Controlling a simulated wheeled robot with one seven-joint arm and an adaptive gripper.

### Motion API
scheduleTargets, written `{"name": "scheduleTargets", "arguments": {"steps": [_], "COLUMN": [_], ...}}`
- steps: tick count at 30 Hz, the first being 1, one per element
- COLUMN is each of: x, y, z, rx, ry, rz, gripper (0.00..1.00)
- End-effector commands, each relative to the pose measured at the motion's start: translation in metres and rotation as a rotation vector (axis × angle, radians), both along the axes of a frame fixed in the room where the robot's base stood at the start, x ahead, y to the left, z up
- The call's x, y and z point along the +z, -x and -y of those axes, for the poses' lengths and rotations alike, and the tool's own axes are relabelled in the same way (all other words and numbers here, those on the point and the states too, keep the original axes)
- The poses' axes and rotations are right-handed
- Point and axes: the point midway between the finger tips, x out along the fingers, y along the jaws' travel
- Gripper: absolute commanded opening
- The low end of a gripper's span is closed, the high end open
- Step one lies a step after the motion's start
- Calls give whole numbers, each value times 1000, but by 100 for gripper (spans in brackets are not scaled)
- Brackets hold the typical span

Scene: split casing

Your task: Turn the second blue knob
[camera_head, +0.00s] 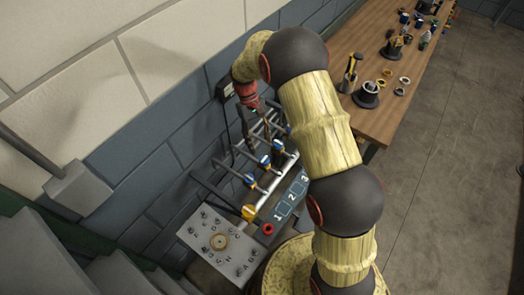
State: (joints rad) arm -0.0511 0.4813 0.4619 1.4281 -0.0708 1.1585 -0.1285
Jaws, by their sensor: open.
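Several pipes with valve knobs stand against the wall. Blue knobs show in a row: the nearest blue knob (249,180), the second blue knob (264,161) behind it, and a further blue knob (278,145). A yellow knob (249,212) sits in front of them. My gripper (250,140) hangs from the red wrist, fingers down and apart, above and to the left of the second and further blue knobs. It appears empty. Whether a finger touches a pipe or knob is too small to tell.
A panel marked 1, 2, 3 (290,198) runs right of the knobs, with a red button (268,229) at its near end. A metal plate (203,230) lies at the front left. A wooden table (375,122) holds loose parts. The grey floor (440,200) on the right is clear.

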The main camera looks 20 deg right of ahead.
Motion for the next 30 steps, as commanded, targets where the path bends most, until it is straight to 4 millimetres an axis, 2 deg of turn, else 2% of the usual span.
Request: {"name": "scheduleTargets", "arguments": {"steps": [3,10,30], "x": [19,37,34], "y": [-8,-15,-20], "z": [-2,-3,-5], "rx": [0,0,-18], "ry": [-1,0,3], "rz": [3,0,24], "gripper": [48,48,48]}}
